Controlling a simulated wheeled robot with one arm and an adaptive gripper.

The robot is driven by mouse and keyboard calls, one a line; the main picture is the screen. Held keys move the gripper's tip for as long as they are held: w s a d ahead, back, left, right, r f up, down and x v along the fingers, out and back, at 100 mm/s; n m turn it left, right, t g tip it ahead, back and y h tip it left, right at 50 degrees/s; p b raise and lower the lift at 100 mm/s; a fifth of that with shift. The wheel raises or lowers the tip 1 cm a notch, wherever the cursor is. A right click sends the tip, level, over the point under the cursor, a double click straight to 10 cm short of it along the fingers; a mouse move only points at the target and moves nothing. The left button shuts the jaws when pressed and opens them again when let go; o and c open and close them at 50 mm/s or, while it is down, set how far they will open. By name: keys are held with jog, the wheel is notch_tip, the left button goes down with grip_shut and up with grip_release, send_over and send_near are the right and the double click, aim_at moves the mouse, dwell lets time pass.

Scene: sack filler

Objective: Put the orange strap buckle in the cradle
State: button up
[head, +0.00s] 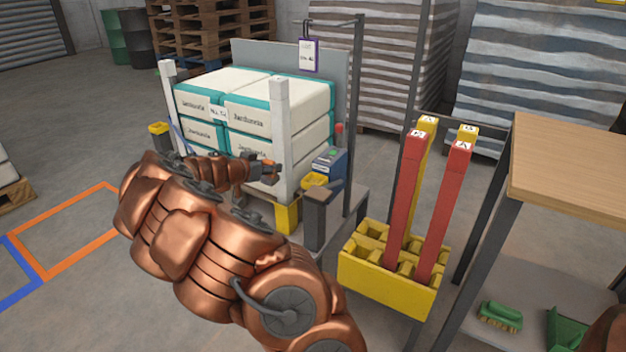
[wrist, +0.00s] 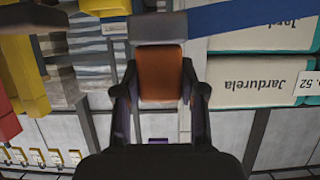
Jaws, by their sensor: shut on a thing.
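The orange strap buckle (wrist: 160,75) is between the two dark fingers of my gripper (wrist: 160,92) in the wrist view. A grey piece (wrist: 158,28) sits at its far end, and a blue strap (wrist: 250,15) runs off to the right from there. In the head view my gripper (head: 272,170) is beside the near white post of the sack stack, with only a bit of orange showing at it. A small yellow holder (head: 315,181) on a dark grey stand, just right of the gripper, looks like the cradle; its inside is hard to make out.
White and teal sacks (head: 275,105) are stacked behind the white post (head: 280,130). A blue box (head: 330,162) stands behind the yellow holder. A yellow rack (head: 385,285) with tall red and yellow posts is to the right, before a wooden table (head: 575,160). Floor at left is open.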

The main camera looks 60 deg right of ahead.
jog(key=b, duration=0.1)
send_near(321, 167)
jog(key=d, duration=0.5)
jog(key=shift+w+d+r, duration=0.1)
jog(key=shift+w+r, duration=0.2)
jog(key=shift+r, duration=0.1)
jog(key=shift+s+d+f+b, duration=0.1)
jog(key=shift+f+b, duration=0.2)
jog(key=shift+f, duration=0.55)
jog(key=shift+s+d+f+b, duration=0.15)
jog(key=shift+f+b, duration=0.1)
jog(key=shift+f, duration=0.6)
jog(key=shift+w+f+b, duration=0.1)
jog(key=shift+f+b, duration=0.1)
jog(key=shift+b, duration=0.1)
jog(key=o, duration=1.2)
jog(key=shift+r, duration=0.15)
jog(key=shift+r+p, duration=0.15)
jog(key=shift+p, duration=0.3)
jog(key=v, duration=1.2)
jog(key=shift+p, duration=0.4)
